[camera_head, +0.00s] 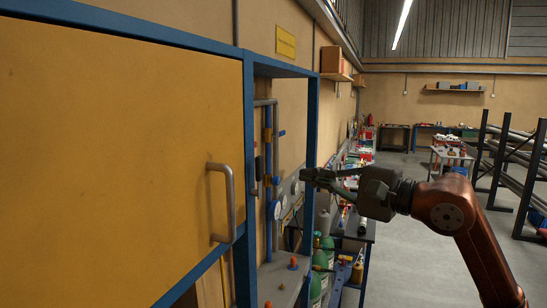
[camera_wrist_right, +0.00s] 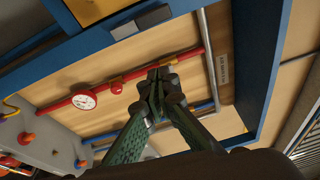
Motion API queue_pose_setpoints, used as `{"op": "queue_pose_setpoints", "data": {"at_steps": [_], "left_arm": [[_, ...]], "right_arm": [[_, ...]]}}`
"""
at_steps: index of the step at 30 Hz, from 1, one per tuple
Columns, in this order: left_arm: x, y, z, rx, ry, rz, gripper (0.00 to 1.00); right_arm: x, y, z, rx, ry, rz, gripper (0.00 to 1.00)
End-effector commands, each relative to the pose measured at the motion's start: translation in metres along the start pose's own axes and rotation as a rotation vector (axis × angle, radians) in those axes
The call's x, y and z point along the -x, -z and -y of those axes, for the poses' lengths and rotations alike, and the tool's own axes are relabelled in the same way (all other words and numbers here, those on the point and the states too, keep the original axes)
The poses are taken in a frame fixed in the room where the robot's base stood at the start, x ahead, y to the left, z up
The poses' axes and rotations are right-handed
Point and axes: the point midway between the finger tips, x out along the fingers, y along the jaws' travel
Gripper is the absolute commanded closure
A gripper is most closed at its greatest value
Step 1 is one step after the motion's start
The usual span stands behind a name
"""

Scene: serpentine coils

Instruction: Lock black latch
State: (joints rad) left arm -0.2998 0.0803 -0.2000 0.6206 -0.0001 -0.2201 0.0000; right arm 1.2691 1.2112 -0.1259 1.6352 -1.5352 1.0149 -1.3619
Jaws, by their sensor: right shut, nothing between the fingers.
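A small dark block with a light grey metal piece, which looks like the black latch (camera_wrist_right: 125,30), sits on the blue frame in the right wrist view. In the head view a small dark part (camera_head: 258,167), perhaps the same latch, shows beside the blue post right of the yellow door (camera_head: 110,150). My right gripper (camera_head: 309,176) points left at the opening of the blue frame, apart from the latch. In the right wrist view its fingertips (camera_wrist_right: 160,76) are together and empty, in front of the pipes. My left gripper is out of view.
The door carries a grey handle (camera_head: 225,200). Inside the blue frame (camera_head: 312,140) are pipes, a gauge (camera_wrist_right: 84,100) and a grey shelf with orange knobs (camera_head: 293,262). Green cylinders (camera_head: 318,285) stand behind it. Open floor lies to the right, with a dark rack (camera_head: 510,170) beyond.

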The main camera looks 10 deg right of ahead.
Motion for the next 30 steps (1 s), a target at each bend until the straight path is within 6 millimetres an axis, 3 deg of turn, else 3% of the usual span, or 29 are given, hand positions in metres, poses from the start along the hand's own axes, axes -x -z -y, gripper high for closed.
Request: {"op": "queue_pose_setpoints", "data": {"at_steps": [4,17,23,30], "left_arm": [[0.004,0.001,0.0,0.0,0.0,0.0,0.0],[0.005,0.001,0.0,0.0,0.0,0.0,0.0],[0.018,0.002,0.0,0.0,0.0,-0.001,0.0],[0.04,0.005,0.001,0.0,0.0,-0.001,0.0]], "right_arm": [[0.015,-0.012,0.018,0.129,0.005,-0.046,1.0],[0.013,-0.013,0.021,0.141,0.007,-0.049,1.0],[-0.013,-0.013,0.023,0.14,0.007,-0.046,1.0],[-0.062,-0.011,0.025,0.138,0.007,-0.046,1.0]]}}
